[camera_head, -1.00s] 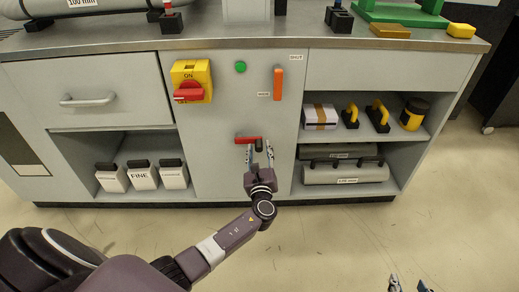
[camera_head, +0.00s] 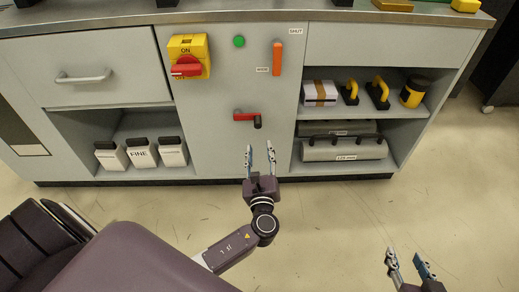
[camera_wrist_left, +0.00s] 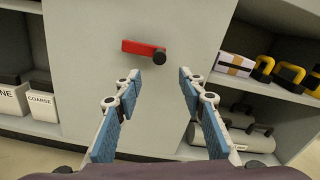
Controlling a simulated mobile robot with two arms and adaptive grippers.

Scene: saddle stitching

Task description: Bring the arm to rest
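My left gripper (camera_head: 260,160) is open and empty in front of the grey cabinet panel, below the red crank handle (camera_head: 246,116). In the left wrist view the two blue-padded fingers (camera_wrist_left: 157,95) stand wide apart with nothing between them. The red handle with its black knob (camera_wrist_left: 146,48) lies beyond the fingertips, apart from them. My right gripper (camera_head: 408,262) shows at the lower right edge of the head view, over the floor. Its two fingers are apart and empty.
The cabinet front carries a yellow switch with a red knob (camera_head: 187,66), a green button (camera_head: 239,41) and an orange lever (camera_head: 277,58). White containers (camera_head: 141,154) stand on the left shelf. The floor (camera_head: 330,230) in front is clear.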

